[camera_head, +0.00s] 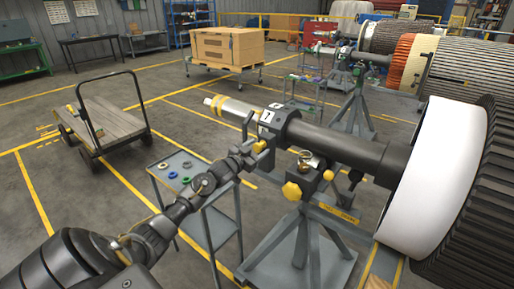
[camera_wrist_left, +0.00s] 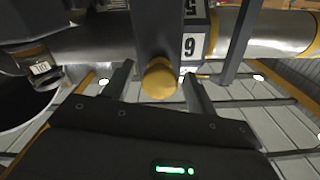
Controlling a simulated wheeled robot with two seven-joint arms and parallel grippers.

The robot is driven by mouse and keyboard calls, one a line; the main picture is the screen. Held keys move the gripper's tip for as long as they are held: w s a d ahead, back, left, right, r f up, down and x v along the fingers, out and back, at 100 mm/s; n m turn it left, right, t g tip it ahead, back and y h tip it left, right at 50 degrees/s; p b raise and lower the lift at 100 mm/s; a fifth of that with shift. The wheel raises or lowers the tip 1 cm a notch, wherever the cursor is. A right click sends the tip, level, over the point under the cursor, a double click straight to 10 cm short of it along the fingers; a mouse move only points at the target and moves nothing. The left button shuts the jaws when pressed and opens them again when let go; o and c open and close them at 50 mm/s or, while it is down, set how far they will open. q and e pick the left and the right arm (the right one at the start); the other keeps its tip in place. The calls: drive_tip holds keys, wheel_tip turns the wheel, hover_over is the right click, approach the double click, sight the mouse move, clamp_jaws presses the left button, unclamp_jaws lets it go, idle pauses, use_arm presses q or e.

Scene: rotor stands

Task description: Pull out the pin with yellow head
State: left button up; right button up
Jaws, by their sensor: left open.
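The yellow-headed pin (camera_head: 259,146) is at the dark collar around the rotor shaft, below the white number label. In the left wrist view its round yellow head (camera_wrist_left: 159,82) faces the camera, with a dark block of the collar behind it. My left gripper (camera_head: 250,147) reaches in from the lower left to the collar. In the left wrist view its open fingers (camera_wrist_left: 158,74) stand on either side of the yellow head, with a visible gap to each. The pin's shank is hidden. My right gripper is not in view.
The rotor shaft (camera_head: 345,146) lies on a grey stand (camera_head: 308,235) with yellow knobs (camera_head: 291,191). A grey tool cart (camera_head: 214,227) with coloured rings stands beneath my left arm. A large white-rimmed rotor (camera_head: 436,175) fills the right. A flat trolley (camera_head: 110,122) stands at left.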

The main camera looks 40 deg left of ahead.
use_arm(q)
drive_tip(key=shift+w, duration=0.25)
